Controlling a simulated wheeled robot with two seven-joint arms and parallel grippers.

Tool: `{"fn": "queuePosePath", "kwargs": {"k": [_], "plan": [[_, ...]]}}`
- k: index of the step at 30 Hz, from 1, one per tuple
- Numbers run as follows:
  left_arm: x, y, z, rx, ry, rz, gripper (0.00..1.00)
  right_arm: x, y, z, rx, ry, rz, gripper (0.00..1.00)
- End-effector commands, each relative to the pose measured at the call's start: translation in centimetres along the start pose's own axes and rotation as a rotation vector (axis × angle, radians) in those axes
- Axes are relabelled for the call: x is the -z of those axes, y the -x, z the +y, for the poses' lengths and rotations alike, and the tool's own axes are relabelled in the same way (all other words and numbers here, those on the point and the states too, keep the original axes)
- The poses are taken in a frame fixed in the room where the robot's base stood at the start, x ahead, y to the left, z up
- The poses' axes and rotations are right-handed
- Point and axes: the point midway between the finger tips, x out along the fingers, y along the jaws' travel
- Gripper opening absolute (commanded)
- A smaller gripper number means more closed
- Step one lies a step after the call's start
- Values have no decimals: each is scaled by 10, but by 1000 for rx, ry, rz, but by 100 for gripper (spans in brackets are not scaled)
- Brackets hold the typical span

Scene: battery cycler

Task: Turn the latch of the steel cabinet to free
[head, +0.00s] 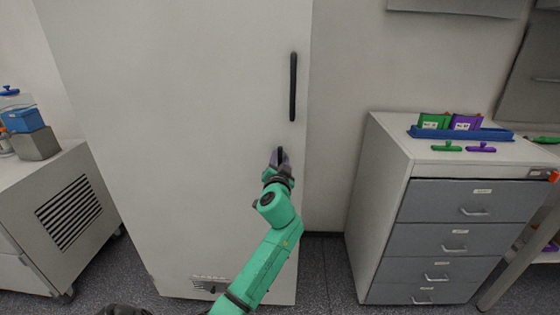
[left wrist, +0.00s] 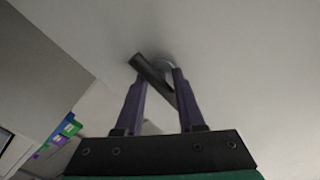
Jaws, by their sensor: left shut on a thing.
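The steel cabinet (head: 200,110) is tall and pale, and its door looks closed. A long dark vertical handle (head: 293,86) is on the right side of the door. The latch (head: 281,153) is a small dark lever below the handle, mostly hidden by my gripper in the head view. In the left wrist view the latch (left wrist: 150,68) is a dark bar lying slanted between the fingers, with a pale round base behind it. My left gripper (head: 280,158) is shut on the latch; its purple fingers (left wrist: 157,80) show in the left wrist view. My right gripper is not in view.
A grey drawer unit (head: 385,185) stands right of the cabinet, with a blue tray (head: 462,134) and green and purple items on top. A low vented unit (head: 60,200) stands at the left. Some floor shows between the cabinet and drawers.

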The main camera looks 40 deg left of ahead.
Motion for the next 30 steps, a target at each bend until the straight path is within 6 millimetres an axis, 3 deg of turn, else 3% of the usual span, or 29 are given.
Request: {"fn": "queuePosePath", "kwargs": {"k": [3,4,6,16,20,23,30], "plan": [[-1,0,0,1,-8,-1,0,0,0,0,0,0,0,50],[-1,0,0,1,-8,-1,42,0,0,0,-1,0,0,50],[-1,0,0,1,-7,-1,65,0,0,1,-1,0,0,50],[0,1,0,0,-1,0,65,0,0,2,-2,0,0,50],[-1,13,2,-1,-2,0,65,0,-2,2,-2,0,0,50],[-2,32,1,-1,0,-1,65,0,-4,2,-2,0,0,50],[-4,99,3,-2,1,-2,65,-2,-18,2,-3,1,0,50]]}}
